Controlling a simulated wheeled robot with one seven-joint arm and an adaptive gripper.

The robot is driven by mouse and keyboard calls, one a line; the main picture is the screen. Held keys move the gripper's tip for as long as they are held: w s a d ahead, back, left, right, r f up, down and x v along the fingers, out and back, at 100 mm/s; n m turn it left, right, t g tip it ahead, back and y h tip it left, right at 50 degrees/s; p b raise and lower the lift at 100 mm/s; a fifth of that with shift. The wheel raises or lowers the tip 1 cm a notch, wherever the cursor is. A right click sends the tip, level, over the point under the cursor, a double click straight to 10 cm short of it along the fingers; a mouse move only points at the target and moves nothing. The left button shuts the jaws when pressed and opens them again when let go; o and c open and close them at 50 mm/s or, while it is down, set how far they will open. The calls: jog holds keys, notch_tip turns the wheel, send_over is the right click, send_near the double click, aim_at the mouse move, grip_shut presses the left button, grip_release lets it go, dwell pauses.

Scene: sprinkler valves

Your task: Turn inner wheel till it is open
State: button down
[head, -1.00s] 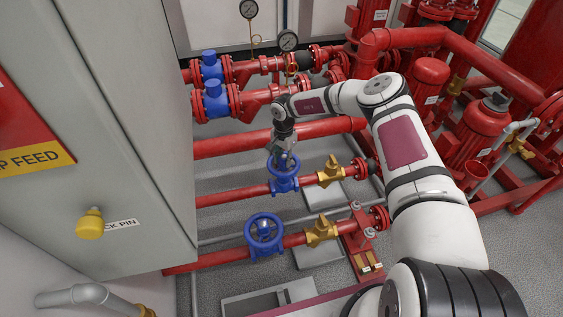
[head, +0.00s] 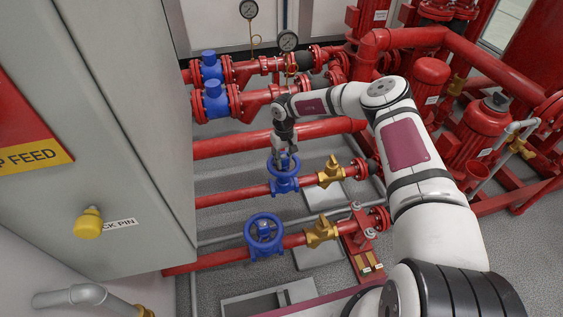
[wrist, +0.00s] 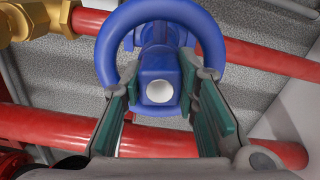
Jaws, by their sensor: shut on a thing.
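Two blue handwheels sit on parallel red pipes in the head view. The inner wheel (head: 284,186) is the farther one, and my gripper (head: 285,158) is down on it from above. In the wrist view the inner wheel's rim (wrist: 106,45) arches behind its square blue hub with a pale round end. The two green-padded fingers of my gripper (wrist: 165,82) lie on either side of the hub, shut on the wheel. The rim's near part is partly hidden by the fingers. The outer wheel (head: 264,234) stands nearer, untouched.
Brass valves (head: 331,171) and (head: 321,231) sit on the pipes right of the wheels. A grey cabinet (head: 120,130) with a yellow knob (head: 88,223) fills the left. Red pumps (head: 484,132) stand at the right.

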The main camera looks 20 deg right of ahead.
aim_at(284, 156)
jog(key=shift+s+f, duration=0.1)
jog(key=shift+f, duration=0.15)
jog(key=c, duration=1.2)
grip_release()
jog(key=shift+o, duration=0.2)
jog(key=shift+r, duration=0.2)
notch_tip(284, 156, up, 3)
jog(key=p, duration=0.2)
jog(key=shift+r+p, duration=0.1)
jog(key=shift+p, duration=0.25)
